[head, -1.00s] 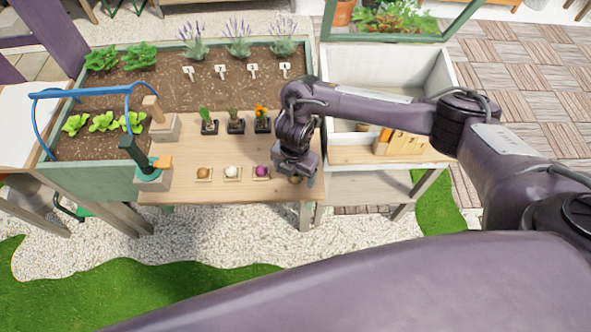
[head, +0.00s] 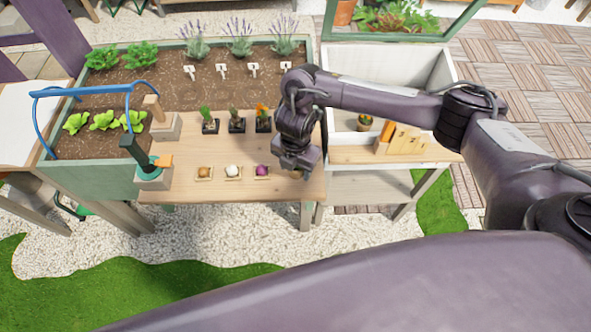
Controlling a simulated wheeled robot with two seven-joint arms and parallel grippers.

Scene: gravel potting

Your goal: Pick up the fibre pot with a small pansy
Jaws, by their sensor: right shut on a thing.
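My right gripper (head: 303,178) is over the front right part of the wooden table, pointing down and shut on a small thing. Its own hand hides nearly all of that thing; I take it to be the fibre pot with a small pansy, but no flower shows. A small brown pot with a green plant (head: 364,121) stands in the white-walled bay on the right, behind my right arm. An orange-flowered plant in a dark pot (head: 263,120) stands at the back of the table. My left gripper is not in view.
Two more dark pots (head: 237,122) stand beside the orange-flowered one. Orange, white and purple round items (head: 262,171) sit in small square holders along the front. A planter bed (head: 130,92) lies behind and left. The middle of the wooden table (head: 220,148) is clear.

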